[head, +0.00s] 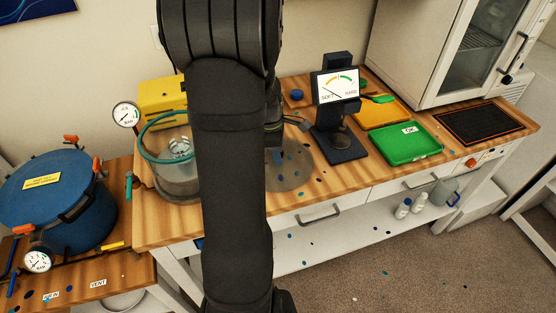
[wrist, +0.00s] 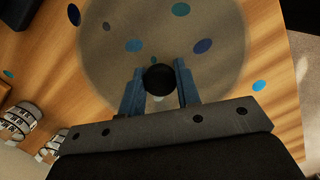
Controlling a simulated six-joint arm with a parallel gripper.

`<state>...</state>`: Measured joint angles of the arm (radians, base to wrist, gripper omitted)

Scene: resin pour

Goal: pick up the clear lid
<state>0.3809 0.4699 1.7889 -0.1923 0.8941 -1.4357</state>
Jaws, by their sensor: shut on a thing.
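The clear lid (wrist: 160,28) is a large, see-through grey disc with a black knob (wrist: 160,80) at its middle. In the head view the lid (head: 292,176) is over the wooden bench, right of my arm, partly hidden by it. My gripper (wrist: 159,70) is shut on the black knob, with one blue-grey finger on each side. In the head view my arm hides most of the gripper. Blue and teal spots show through the lid. I cannot tell whether the lid touches the bench.
A clear chamber (head: 178,183) with a teal hose stands left of my arm, below a yellow box (head: 160,95). A dark gauge stand (head: 338,143) is right of the lid. A green tray (head: 408,150) and an orange tray (head: 382,112) lie further right. A blue pot (head: 50,190) stands far left.

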